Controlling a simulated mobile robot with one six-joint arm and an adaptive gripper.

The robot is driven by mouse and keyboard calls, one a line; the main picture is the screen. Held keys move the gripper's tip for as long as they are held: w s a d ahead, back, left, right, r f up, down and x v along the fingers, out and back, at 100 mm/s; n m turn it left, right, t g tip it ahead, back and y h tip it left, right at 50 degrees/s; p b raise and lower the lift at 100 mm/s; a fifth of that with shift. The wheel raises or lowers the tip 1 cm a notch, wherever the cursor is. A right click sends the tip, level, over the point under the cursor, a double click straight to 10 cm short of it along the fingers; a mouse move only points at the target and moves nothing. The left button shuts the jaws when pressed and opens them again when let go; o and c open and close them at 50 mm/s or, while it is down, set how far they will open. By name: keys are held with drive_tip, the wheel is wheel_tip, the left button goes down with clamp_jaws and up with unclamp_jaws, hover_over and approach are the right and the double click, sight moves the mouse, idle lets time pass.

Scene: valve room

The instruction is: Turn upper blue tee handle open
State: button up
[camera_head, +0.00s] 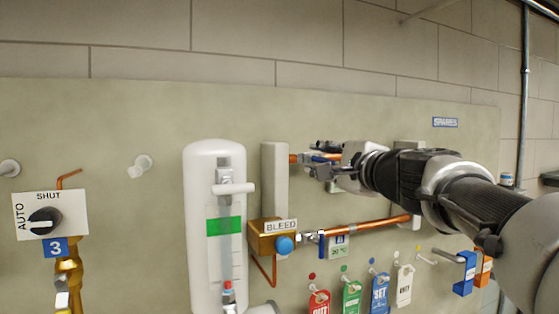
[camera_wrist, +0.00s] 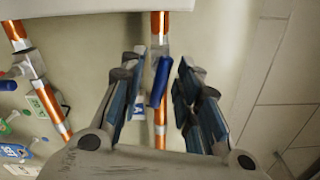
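The upper blue tee handle (camera_wrist: 160,82) sits on a copper pipe in the wrist view. It shows there as a short blue bar, slightly tilted, nearly in line with the pipe. My gripper (camera_wrist: 165,72) is open, with one finger on each side of the handle and visible gaps between. In the head view my gripper (camera_head: 322,167) is at the upper pipe and hides much of the fitting; a bit of blue shows there. A lower blue handle (camera_head: 321,244) hangs on the lower copper pipe, apart from my gripper.
A white cylinder (camera_head: 203,228) and a brass BLEED block (camera_head: 262,240) with a blue knob stand left of the pipes. Several coloured tags (camera_head: 351,299) hang below. A selector plate (camera_head: 71,213) is at far left. Bare panel lies above the upper pipe.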

drive_tip(key=shift+c, duration=0.2)
clamp_jaws()
